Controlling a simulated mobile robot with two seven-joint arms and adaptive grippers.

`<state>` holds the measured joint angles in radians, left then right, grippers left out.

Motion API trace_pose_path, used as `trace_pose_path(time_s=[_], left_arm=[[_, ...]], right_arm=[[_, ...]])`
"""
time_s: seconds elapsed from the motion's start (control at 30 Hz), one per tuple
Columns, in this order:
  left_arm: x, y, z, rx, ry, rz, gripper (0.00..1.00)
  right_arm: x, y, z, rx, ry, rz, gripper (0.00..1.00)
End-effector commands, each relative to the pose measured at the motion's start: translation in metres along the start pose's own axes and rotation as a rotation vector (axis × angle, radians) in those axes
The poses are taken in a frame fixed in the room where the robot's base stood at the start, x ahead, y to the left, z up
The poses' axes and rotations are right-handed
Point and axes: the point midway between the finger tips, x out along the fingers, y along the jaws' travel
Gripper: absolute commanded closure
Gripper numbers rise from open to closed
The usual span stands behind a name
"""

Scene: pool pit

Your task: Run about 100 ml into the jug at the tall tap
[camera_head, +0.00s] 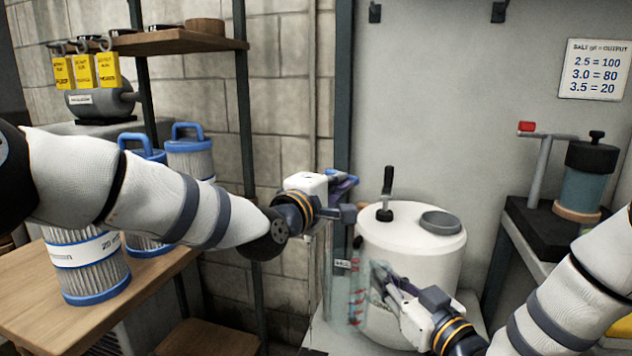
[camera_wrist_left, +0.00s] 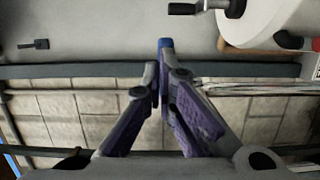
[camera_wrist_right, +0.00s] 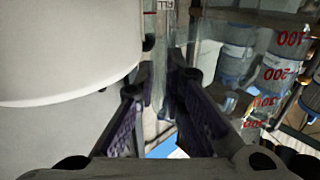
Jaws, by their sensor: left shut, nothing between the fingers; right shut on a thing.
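The clear jug (camera_head: 357,300) with red marks stands in front of the white drum; it fills the right side of the right wrist view (camera_wrist_right: 262,85). My right gripper (camera_head: 384,279) is shut on part of the jug; the exact grip is hard to see through the clear wall. I cannot tell a water level. My left gripper (camera_head: 347,192) is shut and empty above the jug, beside a blue-tipped part (camera_wrist_left: 165,45). A small FILL label (camera_head: 343,264) hangs below it. The tall tap is largely hidden behind my left gripper, and I cannot make out its lever or spout clearly.
The white drum (camera_head: 430,255) has a black upright handle (camera_head: 386,190) and grey cap. A red-handled pipe (camera_head: 543,155) and teal pot (camera_head: 585,185) stand right. Filter cartridges (camera_head: 88,270) stand on the wooden bench (camera_head: 35,310) at left. A dosing chart (camera_head: 595,70) hangs on the wall.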

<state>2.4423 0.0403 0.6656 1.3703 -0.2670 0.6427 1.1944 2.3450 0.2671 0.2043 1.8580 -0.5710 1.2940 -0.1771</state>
Motion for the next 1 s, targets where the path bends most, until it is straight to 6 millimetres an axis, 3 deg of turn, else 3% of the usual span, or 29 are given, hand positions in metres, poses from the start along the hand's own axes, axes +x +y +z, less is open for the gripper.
trace_pose_path(time_s=[0.67,0.77,0.87,1.0], left_arm=[[0.001,0.000,0.002,0.000,0.000,0.000,1.00],[-0.009,0.000,-0.002,-0.001,0.000,-0.002,1.00],[-0.032,0.001,-0.011,-0.003,0.001,-0.001,1.00],[-0.069,0.001,0.006,-0.002,-0.004,-0.001,1.00]], right_arm=[[0.000,0.000,0.000,0.000,0.001,0.000,1.00],[0.000,0.000,0.000,0.000,0.001,0.000,1.00],[0.000,0.000,-0.001,0.000,0.001,0.000,1.00],[0.000,0.000,-0.001,0.000,0.001,0.000,1.00]])
